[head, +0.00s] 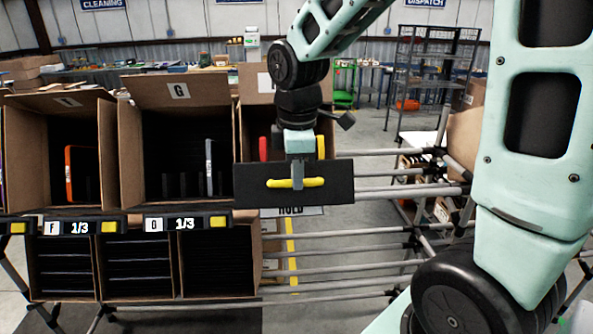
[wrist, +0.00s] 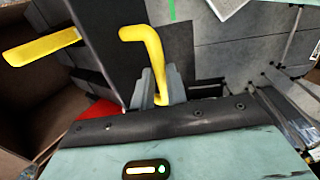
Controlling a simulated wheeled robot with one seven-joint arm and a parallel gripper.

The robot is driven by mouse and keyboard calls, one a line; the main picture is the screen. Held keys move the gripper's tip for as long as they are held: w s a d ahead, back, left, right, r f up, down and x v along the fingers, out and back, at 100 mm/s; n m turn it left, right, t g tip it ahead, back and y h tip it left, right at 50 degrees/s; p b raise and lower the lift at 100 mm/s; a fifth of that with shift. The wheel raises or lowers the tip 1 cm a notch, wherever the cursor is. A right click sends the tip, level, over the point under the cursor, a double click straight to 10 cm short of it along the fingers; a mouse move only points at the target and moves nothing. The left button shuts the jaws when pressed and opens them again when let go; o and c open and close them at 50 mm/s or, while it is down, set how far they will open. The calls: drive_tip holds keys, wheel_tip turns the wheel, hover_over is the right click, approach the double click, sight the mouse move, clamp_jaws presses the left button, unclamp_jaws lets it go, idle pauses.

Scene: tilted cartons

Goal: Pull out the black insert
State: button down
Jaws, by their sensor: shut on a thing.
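The black insert (head: 335,185) is a flat dark plate with a yellow handle (head: 273,183) across its front. It is level in the head view, in front of the third upper carton (head: 255,97), and covers much of that carton's opening. My gripper (head: 296,181) reaches down from above and is shut on the yellow handle. In the wrist view, the handle (wrist: 150,45) rises from between the grey fingers of my gripper (wrist: 158,90), with the dark insert (wrist: 105,35) behind it. The insert's rear side is hidden.
A red item (head: 263,149) and a yellow item (head: 321,146) show just behind the insert. Tilted cartons with black dividers stand left, one holding an orange item (head: 69,174), carton G (head: 178,91) a grey one (head: 209,168). Bare rack rails (head: 400,192) run right.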

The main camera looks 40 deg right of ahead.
drive_tip(key=shift+s+a+r, duration=0.1)
drive_tip(key=shift+r, duration=0.05)
drive_tip(key=c, duration=1.4)
unclamp_jaws()
wheel_tip(320, 180, up, 17)
drive_tip(key=s+b, duration=0.1)
drive_tip(key=b, duration=0.2)
drive_tip(key=shift+s+a+r, duration=0.15)
drive_tip(key=shift+a, duration=0.25)
